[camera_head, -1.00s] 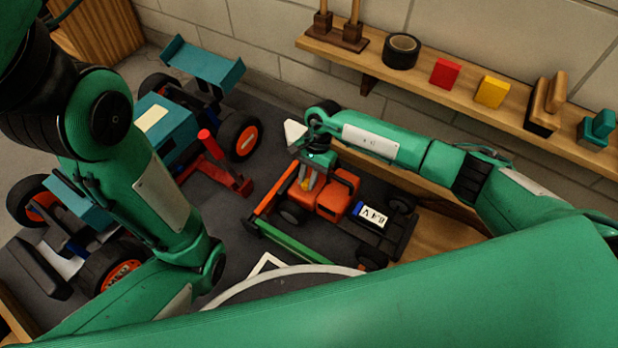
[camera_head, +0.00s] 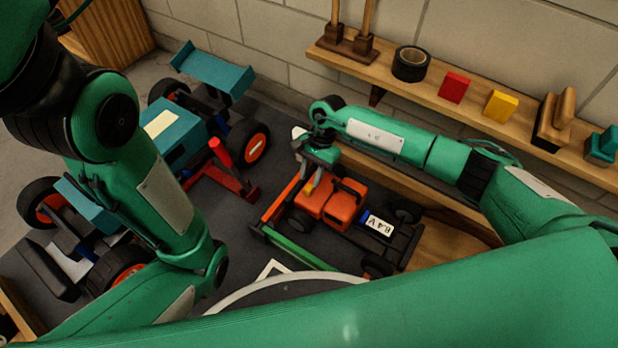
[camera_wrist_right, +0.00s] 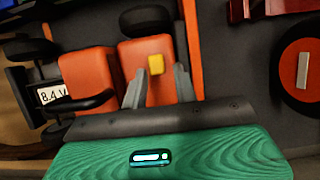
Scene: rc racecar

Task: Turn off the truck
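The truck is a small orange vehicle (camera_head: 345,203) on the dark mat, with a yellow block-like switch (camera_wrist_right: 156,64) on its orange body. A battery labelled 8.4 V (camera_head: 377,224) sits behind the body. My right gripper (camera_head: 312,172) is over the truck's left end in the head view. In the right wrist view its two grey fingers (camera_wrist_right: 159,72) are apart, one on each side of the yellow switch. I cannot tell whether they touch it. My left arm shows at the left, but its gripper is not in view.
A larger teal buggy (camera_head: 180,135) stands left of the truck, with a red stand (camera_head: 218,158) between them. A wooden shelf (camera_head: 425,90) along the wall holds black tape (camera_head: 411,63), a red block (camera_head: 453,87) and a yellow block (camera_head: 500,106).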

